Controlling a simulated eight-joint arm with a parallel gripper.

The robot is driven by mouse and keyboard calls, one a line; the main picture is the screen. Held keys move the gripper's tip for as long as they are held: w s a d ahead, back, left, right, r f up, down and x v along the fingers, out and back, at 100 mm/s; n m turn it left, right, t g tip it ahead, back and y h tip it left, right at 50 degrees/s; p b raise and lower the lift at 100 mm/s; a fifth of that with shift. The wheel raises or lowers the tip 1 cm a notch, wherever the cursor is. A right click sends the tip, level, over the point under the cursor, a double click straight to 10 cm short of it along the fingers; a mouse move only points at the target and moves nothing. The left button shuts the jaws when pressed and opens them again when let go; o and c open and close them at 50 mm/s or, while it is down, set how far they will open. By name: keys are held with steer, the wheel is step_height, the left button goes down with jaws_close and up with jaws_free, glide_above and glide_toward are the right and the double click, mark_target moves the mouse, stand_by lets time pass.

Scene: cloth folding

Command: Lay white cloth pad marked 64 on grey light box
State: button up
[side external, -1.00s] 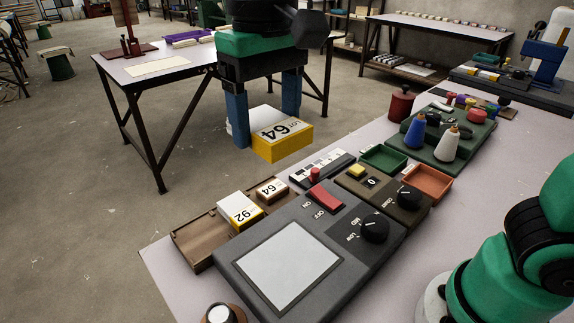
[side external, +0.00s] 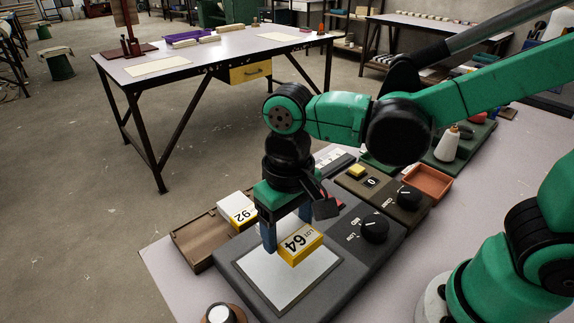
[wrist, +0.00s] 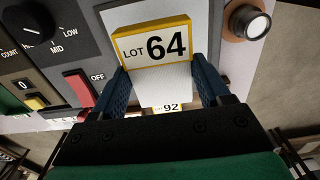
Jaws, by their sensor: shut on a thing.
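The pad marked LOT 64 (side external: 300,244) has a white top face and yellow edges. It also shows in the wrist view (wrist: 152,46), its label facing the camera. My gripper (side external: 287,236) is shut on it, with a blue finger on each side; the fingers show in the wrist view (wrist: 163,82) too. The grey light box (side external: 228,266) lies on the bench with a pale lit panel (side external: 262,284). The pad is over the panel's upper right part. I cannot tell whether it touches the panel. My gripper hides part of the pad and box.
A wooden tray (side external: 194,246) with a pad marked 92 (side external: 237,208) stands beyond the light box. A black knob (side external: 374,228) is on the box's right part. A control unit (side external: 385,192) and an orange tray (side external: 428,182) lie farther right. A round knob (side external: 222,314) is at the front.

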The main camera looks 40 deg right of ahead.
mark_target(288, 249)
steer(key=shift+f, duration=2.55)
steer(key=shift+f, duration=0.1)
steer(key=o, duration=1.2)
steer(key=shift+o, duration=0.2)
step_height(288, 249, up, 12)
steer(key=shift+d, duration=0.4)
steer(key=w+d+f+t, duration=0.1)
steer(key=d+f+t, duration=0.1)
steer(key=d+t, duration=0.5)
steer(key=d, duration=0.4)
steer(key=shift+w+d+f, duration=0.15)
steer(key=shift+w+f, duration=0.2)
